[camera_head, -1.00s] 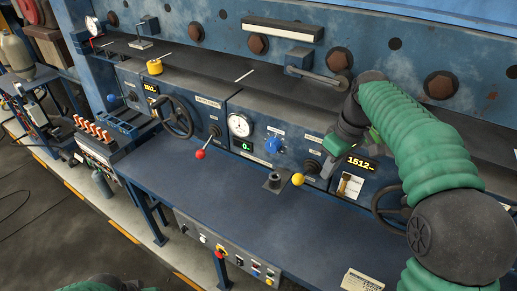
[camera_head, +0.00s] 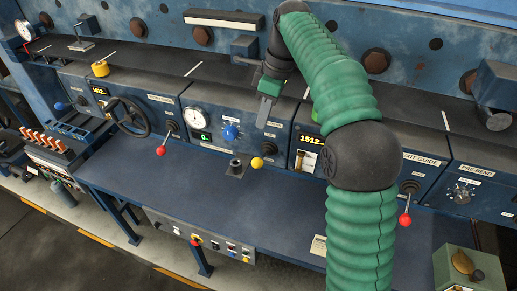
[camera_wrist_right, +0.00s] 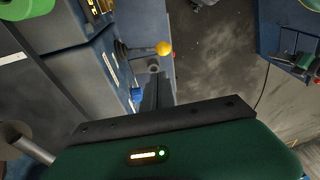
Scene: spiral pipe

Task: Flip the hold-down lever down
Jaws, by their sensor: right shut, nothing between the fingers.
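A small blue bracket with a grey bar (camera_head: 246,60) stands on the dark shelf at the back; its right end is hidden behind my right arm. No readable label shows whether this is the hold-down lever. A yellow-knobbed lever (camera_head: 257,163) stands out from the panel below, and its knob shows in the wrist view (camera_wrist_right: 164,48). My right gripper (camera_head: 266,110) is shut and empty. It points down in front of the panel, just below the bar and above the yellow knob, apart from the knob. My left gripper is out of view.
Red-knobbed levers (camera_head: 161,151) stand left and right along the panel. A handwheel (camera_head: 127,116), a round gauge (camera_head: 195,117) and a blue knob (camera_head: 230,132) are on the panel. The blue bench top (camera_head: 190,190) is mostly clear. A green box (camera_head: 470,272) stands at lower right.

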